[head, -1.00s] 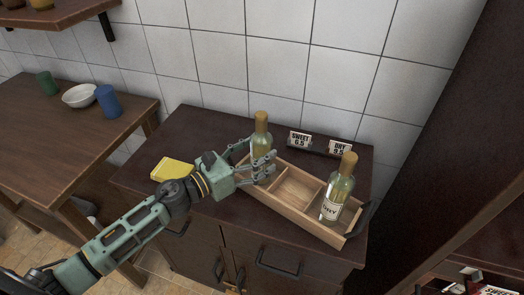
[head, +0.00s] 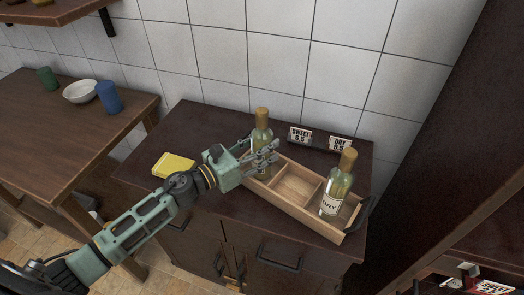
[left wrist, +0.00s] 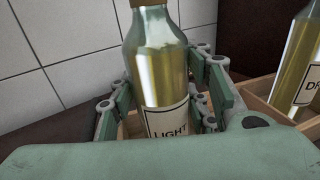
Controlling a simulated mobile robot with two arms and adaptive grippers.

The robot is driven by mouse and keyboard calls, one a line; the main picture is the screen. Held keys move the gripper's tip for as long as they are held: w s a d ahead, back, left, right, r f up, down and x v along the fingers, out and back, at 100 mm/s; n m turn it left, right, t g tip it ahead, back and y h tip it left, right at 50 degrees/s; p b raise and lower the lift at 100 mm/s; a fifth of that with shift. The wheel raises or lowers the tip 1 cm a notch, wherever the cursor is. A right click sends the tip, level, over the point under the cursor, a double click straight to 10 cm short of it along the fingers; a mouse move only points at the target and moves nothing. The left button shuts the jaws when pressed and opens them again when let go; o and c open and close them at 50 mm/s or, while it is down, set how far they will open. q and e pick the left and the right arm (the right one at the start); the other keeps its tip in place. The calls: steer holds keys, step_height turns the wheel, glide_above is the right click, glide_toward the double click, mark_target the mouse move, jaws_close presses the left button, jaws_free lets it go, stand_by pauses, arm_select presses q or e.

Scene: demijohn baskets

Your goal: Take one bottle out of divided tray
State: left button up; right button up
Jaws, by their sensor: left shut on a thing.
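The divided tray (head: 287,208) is a long wooden box with compartments, on the dark cabinet. One bottle (head: 262,131) with a cork-coloured top stands upright at its far-left end; the left wrist view shows its label reading LIGHT (left wrist: 160,75). My left gripper (head: 266,158) is shut on this bottle, its fingers on both sides of the body. The bottle's base is hidden by the gripper and the tray wall. A second bottle (head: 338,186), labelled DRY, stands in the near-right compartment. The middle compartment (head: 297,188) looks empty. My right gripper is not in view.
Two small signs, SWEET (head: 300,135) and DRY (head: 339,145), stand behind the tray near the tiled wall. A yellow block (head: 174,164) lies left on the cabinet top. A table with a white bowl (head: 80,91) and cups is further left.

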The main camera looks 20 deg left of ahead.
mark_target(254, 137)
arm_select(q)
jaws_close()
steer(key=shift+r, duration=0.15)
steer(key=shift+r, duration=0.1)
steer(key=shift+r, duration=0.5)
step_height(254, 137, up, 3)
steer(key=shift+d+r+p, duration=0.1)
steer(key=shift+r+p, duration=0.1)
steer(key=shift+p, duration=0.15)
steer(key=s+d+r+p, duration=0.3)
steer(key=s+d+r, duration=0.3)
steer(key=d, duration=0.3)
steer(key=shift+s+d+r+p, duration=0.2)
steer(key=shift+d+p, duration=0.05)
steer(key=shift+p, duration=0.1)
